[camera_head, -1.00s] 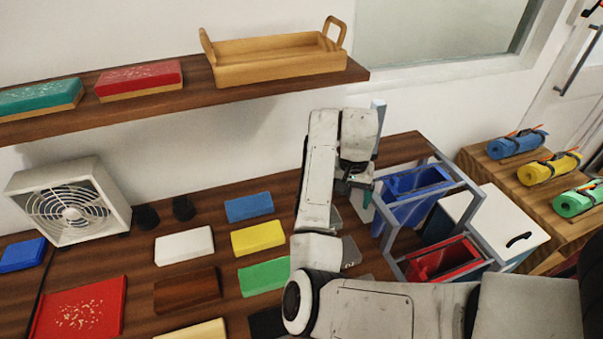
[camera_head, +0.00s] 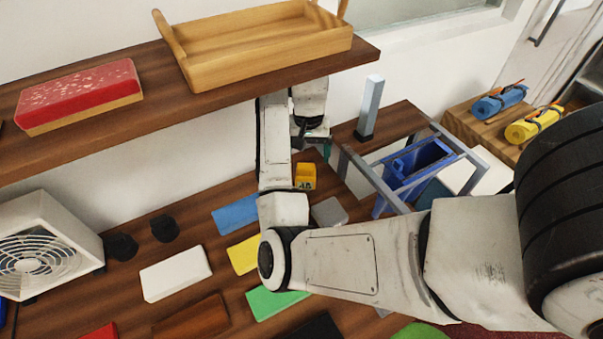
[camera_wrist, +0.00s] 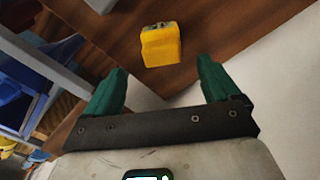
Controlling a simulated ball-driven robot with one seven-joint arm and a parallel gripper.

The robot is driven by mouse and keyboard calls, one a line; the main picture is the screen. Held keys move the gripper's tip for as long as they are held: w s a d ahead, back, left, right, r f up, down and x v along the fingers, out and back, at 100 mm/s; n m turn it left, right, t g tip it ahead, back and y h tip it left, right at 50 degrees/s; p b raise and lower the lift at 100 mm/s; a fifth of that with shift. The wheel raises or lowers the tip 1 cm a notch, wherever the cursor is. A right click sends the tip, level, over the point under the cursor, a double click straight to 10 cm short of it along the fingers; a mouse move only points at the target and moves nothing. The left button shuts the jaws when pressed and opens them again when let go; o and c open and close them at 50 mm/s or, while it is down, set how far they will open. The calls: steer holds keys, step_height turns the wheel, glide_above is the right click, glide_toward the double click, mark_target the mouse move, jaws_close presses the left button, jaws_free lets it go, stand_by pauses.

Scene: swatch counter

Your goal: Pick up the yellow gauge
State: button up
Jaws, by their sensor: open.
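The yellow gauge (camera_head: 305,177) stands on the dark wood counter near the wall, a little below my gripper (camera_head: 314,142) in the head view. It is a small yellow block with a grey face. In the wrist view the gauge (camera_wrist: 161,46) lies beyond the fingertips, roughly centred between the two teal fingers of my gripper (camera_wrist: 160,76). The fingers are apart and hold nothing. A gap shows between the fingers and the gauge.
A wooden shelf (camera_head: 110,112) overhangs the counter, close above my wrist. A grey-blue post (camera_head: 369,108) and a grey frame with a blue bin (camera_head: 421,166) stand to the right. Coloured blocks, including a blue one (camera_head: 236,214), lie left of my arm.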

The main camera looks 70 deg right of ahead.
mark_target(306, 165)
step_height(306, 165, down, 3)
steer(key=shift+f+b, duration=0.1)
steer(key=shift+b, duration=0.5)
steer(key=shift+w+f+p, duration=0.15)
steer(key=shift+f+p, duration=0.15)
steer(key=shift+f, duration=1.55)
steer(key=c, duration=1.3)
steer(key=shift+c, duration=0.2)
steer(key=shift+r, duration=0.2)
steer(key=r, duration=0.2)
steer(key=r+p, duration=0.1)
steer(key=r, duration=0.4)
steer(key=shift+s+a+r+p, duration=0.2)
steer(key=shift+a+p, duration=0.1)
steer(key=shift+p, duration=0.1)
steer(key=s+a, duration=1.1)
steer(key=s, duration=0.4)
steer(key=shift+s+a+f+b, duration=0.25)
steer(key=shift+f+b, duration=0.05)
steer(key=shift+f, duration=0.05)
